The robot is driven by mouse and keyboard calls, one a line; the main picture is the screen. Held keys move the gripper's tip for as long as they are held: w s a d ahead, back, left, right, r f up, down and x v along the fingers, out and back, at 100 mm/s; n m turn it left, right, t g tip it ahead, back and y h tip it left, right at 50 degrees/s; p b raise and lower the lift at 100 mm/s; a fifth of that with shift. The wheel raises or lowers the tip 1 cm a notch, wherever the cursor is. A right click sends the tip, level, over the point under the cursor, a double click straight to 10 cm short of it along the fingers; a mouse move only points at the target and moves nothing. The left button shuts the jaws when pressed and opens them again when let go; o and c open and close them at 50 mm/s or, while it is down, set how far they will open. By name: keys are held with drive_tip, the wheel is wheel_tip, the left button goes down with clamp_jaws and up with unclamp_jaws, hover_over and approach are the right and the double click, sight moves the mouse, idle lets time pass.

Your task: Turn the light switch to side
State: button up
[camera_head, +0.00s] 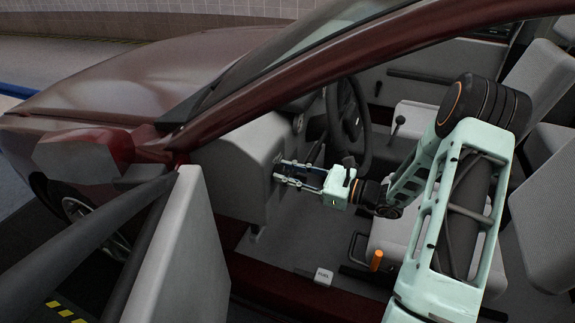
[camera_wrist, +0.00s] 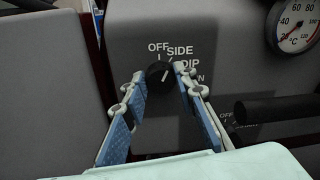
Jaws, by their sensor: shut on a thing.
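The light switch is a round black knob (camera_wrist: 158,73) on the grey dashboard, seen in the wrist view, with the labels OFF, SIDE, DIP and a partly covered ON around its upper right. A thin white mark on it leans up and right, but I cannot tell exactly which label it meets. My gripper (camera_wrist: 160,76) has one blue-padded finger on each side of the knob and is shut on it. In the head view my gripper (camera_head: 278,172) reaches the dashboard's side left of the steering wheel; the knob is too small or hidden there.
The steering wheel (camera_head: 350,118) stands just right of my gripper. A black stalk (camera_wrist: 275,109) and a temperature gauge (camera_wrist: 298,25) lie right of the knob. The open car door (camera_head: 180,250) is at the left, and the seat (camera_head: 400,250) lies below my arm.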

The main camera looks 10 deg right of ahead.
drive_tip(key=shift+r+m+p, duration=0.1)
drive_tip(key=shift+m+p, duration=0.45)
drive_tip(key=shift+m, duration=0.05)
drive_tip(key=o, duration=1.2)
drive_tip(key=shift+c, duration=0.2)
drive_tip(key=v, duration=1.2)
